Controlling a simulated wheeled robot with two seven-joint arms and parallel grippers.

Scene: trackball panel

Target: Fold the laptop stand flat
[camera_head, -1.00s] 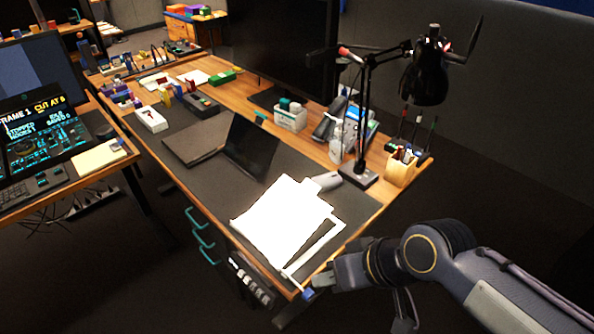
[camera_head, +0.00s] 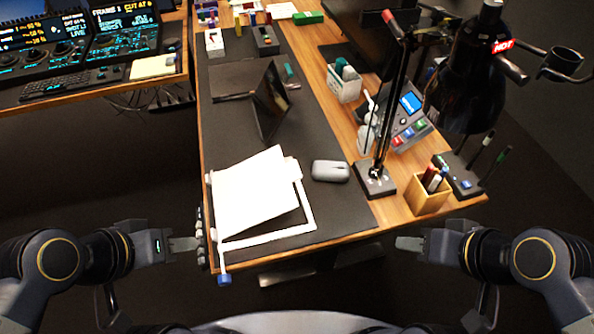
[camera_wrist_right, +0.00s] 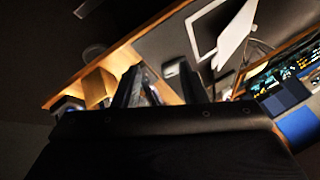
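The laptop stand stands on the dark desk mat near the desk's front edge. Its white top panel (camera_head: 258,190) is tilted up above a white base frame (camera_head: 306,208). A blue-tipped piece (camera_head: 224,279) shows below the frame's front left corner. In the right wrist view the panel (camera_wrist_right: 236,35) stands away from the frame (camera_wrist_right: 204,30), with thin struts beside it. My left gripper (camera_head: 186,244) is left of the stand, apart from it; its finger gap is unclear. My right gripper (camera_head: 408,243) is empty off the desk's front right; its fingers look apart in the wrist view.
A grey mouse (camera_head: 330,171) lies right of the stand. A black lamp (camera_head: 470,85), its base (camera_head: 375,180) and a wooden pen holder (camera_head: 428,196) stand at the right. A dark open laptop (camera_head: 270,100) is behind the stand. The mat between is clear.

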